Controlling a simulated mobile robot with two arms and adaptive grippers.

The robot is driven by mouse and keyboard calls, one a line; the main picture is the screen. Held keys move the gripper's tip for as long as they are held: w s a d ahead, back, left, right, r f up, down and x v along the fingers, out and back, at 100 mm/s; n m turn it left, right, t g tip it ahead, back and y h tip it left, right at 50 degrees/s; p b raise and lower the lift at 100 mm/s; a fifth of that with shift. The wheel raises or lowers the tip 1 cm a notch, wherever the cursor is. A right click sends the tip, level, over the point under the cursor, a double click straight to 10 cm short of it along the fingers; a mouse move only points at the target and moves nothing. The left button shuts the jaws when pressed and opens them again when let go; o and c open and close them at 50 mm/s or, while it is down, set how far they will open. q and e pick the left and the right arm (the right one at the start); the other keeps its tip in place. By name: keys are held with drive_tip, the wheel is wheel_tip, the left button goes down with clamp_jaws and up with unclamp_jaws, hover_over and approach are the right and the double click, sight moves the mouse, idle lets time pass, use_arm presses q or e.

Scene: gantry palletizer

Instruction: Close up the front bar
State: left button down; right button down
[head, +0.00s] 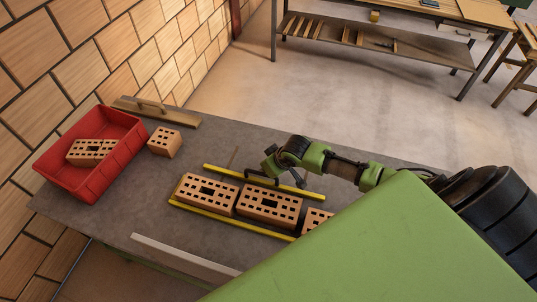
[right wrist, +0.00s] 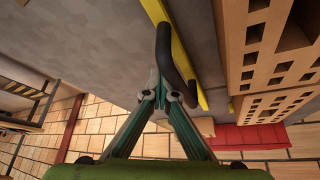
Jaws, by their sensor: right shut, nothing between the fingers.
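Two yellow bars lie along a row of perforated bricks on the grey table. The near bar (head: 205,215) runs close along the bricks' near edge. The far bar (head: 222,171) lies on the other side, with a strip of table between it and the bricks (head: 207,194). It also shows in the right wrist view (right wrist: 158,10), with a black handle (right wrist: 166,55) on it. My right gripper (right wrist: 157,82) is shut and empty, its fingertips right beside the handle; I cannot tell whether they touch. My left gripper is not in view.
A red crate (head: 110,172) with a brick in it stands at the left, a single brick (head: 164,142) beside it. A wooden float (head: 157,111) lies at the back edge. A white strip (head: 185,254) lies near the front. A large green surface hides the row's right end.

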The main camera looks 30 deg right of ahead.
sight(260, 188)
drive_tip(key=shift+s+a+p, duration=1)
drive_tip(key=shift+s+a, duration=0.1)
drive_tip(key=shift+a, duration=0.15)
drive_tip(key=shift+s+a+p, duration=1)
drive_tip(key=shift+s+a, duration=0.05)
drive_tip(key=shift+a, duration=0.2)
drive_tip(key=shift+s+a+f, duration=0.15)
drive_tip(key=shift+s+a, duration=0.1)
drive_tip(key=shift+a, duration=0.1)
drive_tip(key=shift+s+f, duration=0.1)
drive_tip(key=shift+f, duration=0.05)
drive_tip(key=shift+d, duration=0.1)
drive_tip(key=shift+w+d, duration=0.45)
drive_tip(key=shift+w+d+r, duration=0.2)
drive_tip(key=shift+w+d, duration=0.3)
drive_tip(key=shift+w, duration=0.05)
drive_tip(key=shift+d, duration=0.1)
drive_tip(key=shift+r, duration=0.1)
